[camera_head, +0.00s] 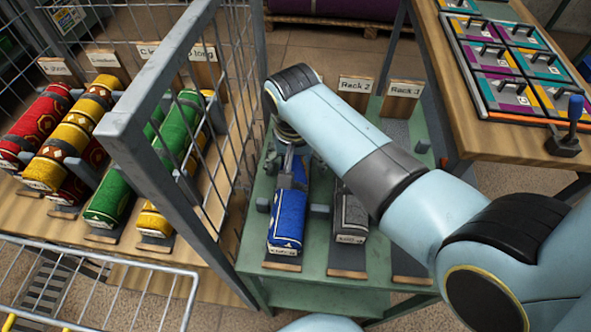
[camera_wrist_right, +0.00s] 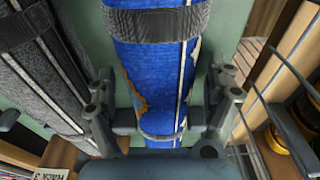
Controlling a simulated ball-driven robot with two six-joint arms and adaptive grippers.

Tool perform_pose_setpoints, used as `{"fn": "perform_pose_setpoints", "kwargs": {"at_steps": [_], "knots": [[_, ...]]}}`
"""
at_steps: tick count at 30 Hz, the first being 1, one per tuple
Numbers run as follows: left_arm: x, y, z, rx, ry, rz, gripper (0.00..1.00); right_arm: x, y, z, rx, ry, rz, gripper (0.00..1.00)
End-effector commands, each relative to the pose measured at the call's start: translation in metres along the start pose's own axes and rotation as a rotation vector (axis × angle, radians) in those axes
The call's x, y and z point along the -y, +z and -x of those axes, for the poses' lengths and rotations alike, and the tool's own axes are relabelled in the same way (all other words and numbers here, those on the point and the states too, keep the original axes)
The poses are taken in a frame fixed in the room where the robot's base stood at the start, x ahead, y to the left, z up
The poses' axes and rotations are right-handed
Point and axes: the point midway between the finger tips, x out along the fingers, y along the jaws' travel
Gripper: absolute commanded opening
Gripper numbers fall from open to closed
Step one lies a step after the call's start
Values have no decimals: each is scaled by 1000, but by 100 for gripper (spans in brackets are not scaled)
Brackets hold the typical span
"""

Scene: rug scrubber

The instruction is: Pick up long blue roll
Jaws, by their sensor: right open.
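The long blue roll (camera_head: 287,217) lies lengthwise on a green rack table, its near end toward me with a small pale label. My right gripper (camera_head: 291,172) is over the roll's farther part, pointing down; the gripper and arm hide some of it. In the right wrist view the blue roll (camera_wrist_right: 151,65) runs between the two spread fingers of the open right gripper (camera_wrist_right: 160,100). A dark strap wraps the roll, and it has white stripes and a tan patterned edge. I cannot tell whether either finger touches it. My left gripper is not in view.
A grey roll (camera_head: 351,214) lies close to the right of the blue one on the green table (camera_head: 330,287). A metal mesh partition (camera_head: 172,150) stands close on the left. Beyond it are red, yellow and green rolls (camera_head: 117,198). A wooden table with coloured panels (camera_head: 505,62) is at right.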

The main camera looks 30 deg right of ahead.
Motion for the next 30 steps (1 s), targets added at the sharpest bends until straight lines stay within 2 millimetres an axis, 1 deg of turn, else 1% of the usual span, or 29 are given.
{"fn": "perform_pose_setpoints", "kwargs": {"at_steps": [4, 5, 18, 21, 30], "knots": [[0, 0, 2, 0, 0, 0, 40, 0, -1, 2, -1, -1, 0, 87], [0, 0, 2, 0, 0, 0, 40, 0, -1, 2, -1, -1, 0, 85], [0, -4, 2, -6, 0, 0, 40, 0, 0, 2, -1, 0, 0, 28], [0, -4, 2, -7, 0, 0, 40, 0, -1, 2, -1, -1, -1, 16], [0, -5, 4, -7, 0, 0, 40, 0, -1, 4, -1, -1, 0, 16]]}}
